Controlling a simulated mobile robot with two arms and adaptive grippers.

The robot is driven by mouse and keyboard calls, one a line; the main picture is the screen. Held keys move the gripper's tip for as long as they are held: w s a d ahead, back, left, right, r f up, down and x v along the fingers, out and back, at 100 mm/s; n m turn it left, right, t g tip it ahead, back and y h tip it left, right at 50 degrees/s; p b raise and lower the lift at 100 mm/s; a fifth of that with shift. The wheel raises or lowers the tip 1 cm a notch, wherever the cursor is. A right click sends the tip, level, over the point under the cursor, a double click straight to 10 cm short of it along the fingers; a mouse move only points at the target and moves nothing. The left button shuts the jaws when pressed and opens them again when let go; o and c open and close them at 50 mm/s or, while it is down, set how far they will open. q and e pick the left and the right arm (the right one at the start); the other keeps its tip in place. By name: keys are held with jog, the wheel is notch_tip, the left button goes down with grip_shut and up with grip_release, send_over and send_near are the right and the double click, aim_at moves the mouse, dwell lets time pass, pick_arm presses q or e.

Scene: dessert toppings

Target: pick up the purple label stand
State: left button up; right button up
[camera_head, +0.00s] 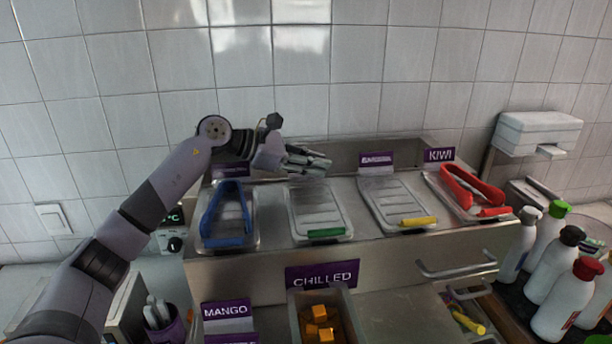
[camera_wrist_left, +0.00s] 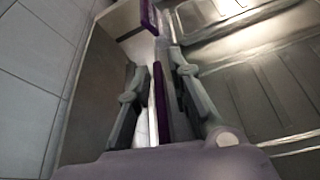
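My left gripper (camera_head: 308,160) reaches in from the left over the back edge of the topping counter in the head view. In the left wrist view its two dark fingers (camera_wrist_left: 165,58) stand apart, one on each side of a purple label stand (camera_wrist_left: 162,100) seen nearly edge-on. A gap shows between the label and the right finger; contact on the left side is unclear. In the head view the hand hides this label. Another purple label (camera_wrist_left: 148,16) shows beyond the fingertips. My right gripper is not in view.
Purple labels stand behind the lids, one small-lettered (camera_head: 376,160) and one reading KIWI (camera_head: 440,155). Lidded bins with blue (camera_head: 226,240), green (camera_head: 326,233), yellow (camera_head: 418,221) and red (camera_head: 470,190) tongs or handles line the counter. CHILLED (camera_head: 322,274) and MANGO (camera_head: 227,310) labels are in front. Bottles (camera_head: 568,300) stand right.

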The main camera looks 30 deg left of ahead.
pick_arm(q)
grip_shut()
dwell(0.3)
jog(key=shift+r, duration=0.5)
notch_tip(320, 180, up, 16)
jog(key=b, duration=0.5)
jog(key=shift+r, duration=0.15)
